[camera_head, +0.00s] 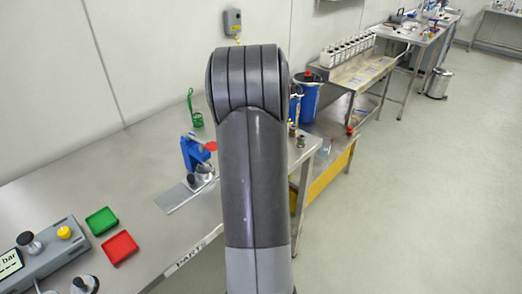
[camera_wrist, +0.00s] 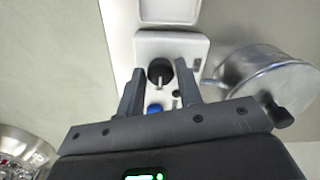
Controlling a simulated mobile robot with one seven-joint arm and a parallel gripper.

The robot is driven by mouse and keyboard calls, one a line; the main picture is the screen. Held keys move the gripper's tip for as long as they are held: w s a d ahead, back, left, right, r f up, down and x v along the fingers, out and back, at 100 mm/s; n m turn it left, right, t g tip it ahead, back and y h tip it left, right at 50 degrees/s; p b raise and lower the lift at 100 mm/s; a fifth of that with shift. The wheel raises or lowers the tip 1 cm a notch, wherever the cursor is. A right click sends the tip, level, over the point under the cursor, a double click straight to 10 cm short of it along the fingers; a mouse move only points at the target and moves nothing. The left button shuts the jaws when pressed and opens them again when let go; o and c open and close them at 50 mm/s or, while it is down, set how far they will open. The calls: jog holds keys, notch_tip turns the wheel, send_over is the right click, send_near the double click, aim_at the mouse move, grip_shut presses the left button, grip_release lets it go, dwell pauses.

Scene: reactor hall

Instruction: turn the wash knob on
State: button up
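In the wrist view, my gripper (camera_wrist: 158,75) is open, its two dark fingers well apart. A black round knob with a pale pointer (camera_wrist: 160,71) shows in the gap between the fingertips, on a white panel (camera_wrist: 183,45). A blue button (camera_wrist: 155,108) and small dark parts sit lower on the panel. No finger visibly touches the knob; the depth between them is hard to tell. I cannot read any label that names the wash knob. In the head view, my raised arm blocks the middle and my gripper is not visible.
A round metal vessel (camera_wrist: 262,78) stands close to the right finger in the wrist view. In the head view, a bench holds a grey console (camera_head: 48,258), a green tray (camera_head: 101,221), a red tray (camera_head: 120,247) and a blue press (camera_head: 190,152).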

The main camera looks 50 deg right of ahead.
jog(key=o, duration=0.3)
jog(key=shift+r, duration=0.1)
notch_tip(320, 180, up, 11)
jog(key=shift+f, duration=0.15)
dwell(0.7)
